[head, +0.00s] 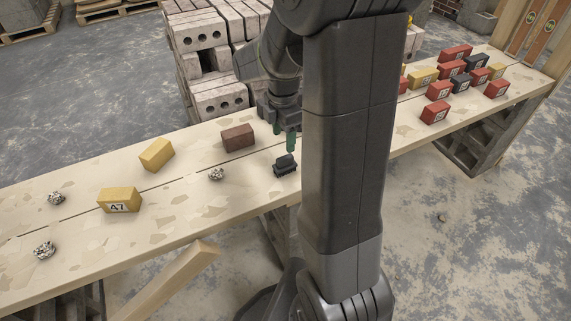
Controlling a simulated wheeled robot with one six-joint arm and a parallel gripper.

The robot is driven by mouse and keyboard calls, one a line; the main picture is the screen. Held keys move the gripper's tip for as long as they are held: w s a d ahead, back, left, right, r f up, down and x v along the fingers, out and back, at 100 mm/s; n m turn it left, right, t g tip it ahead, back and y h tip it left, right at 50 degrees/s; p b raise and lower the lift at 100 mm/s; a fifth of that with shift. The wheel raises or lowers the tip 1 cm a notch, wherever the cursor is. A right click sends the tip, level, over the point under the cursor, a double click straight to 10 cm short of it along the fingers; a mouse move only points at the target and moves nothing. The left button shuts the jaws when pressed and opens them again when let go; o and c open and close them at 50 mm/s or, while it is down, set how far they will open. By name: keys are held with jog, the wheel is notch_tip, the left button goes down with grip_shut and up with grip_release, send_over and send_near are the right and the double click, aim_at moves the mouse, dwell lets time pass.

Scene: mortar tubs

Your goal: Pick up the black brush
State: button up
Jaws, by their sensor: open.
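The black brush (285,170) lies on the plank table (190,205), just left of my arm's column in the head view. It is small and dark, and its bristles face down toward the wood. My gripper (291,145) has green fingers and hangs just above and slightly behind the brush. It is open and holds nothing that I can see. Whether a finger touches the brush cannot be told from this view. My arm hides part of the table to the right of the brush.
A brown brick (238,137), two yellow bricks (157,154) (119,200) and several speckled lumps (216,174) lie to the left. Several red, black and yellow bricks (434,113) stand at the right end. Pale hollow bricks (200,35) are stacked behind.

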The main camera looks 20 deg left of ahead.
aim_at(285, 157)
notch_tip(285, 157, down, 5)
jog(key=shift+d+r+b, duration=0.1)
jog(key=shift+b, duration=0.35)
notch_tip(285, 157, down, 5)
jog(key=shift+s+d+f+b, duration=0.1)
jog(key=shift+d+f+b, duration=0.1)
jog(key=shift+b, duration=0.7)
jog(key=shift+r, duration=0.1)
jog(key=c, duration=1.1)
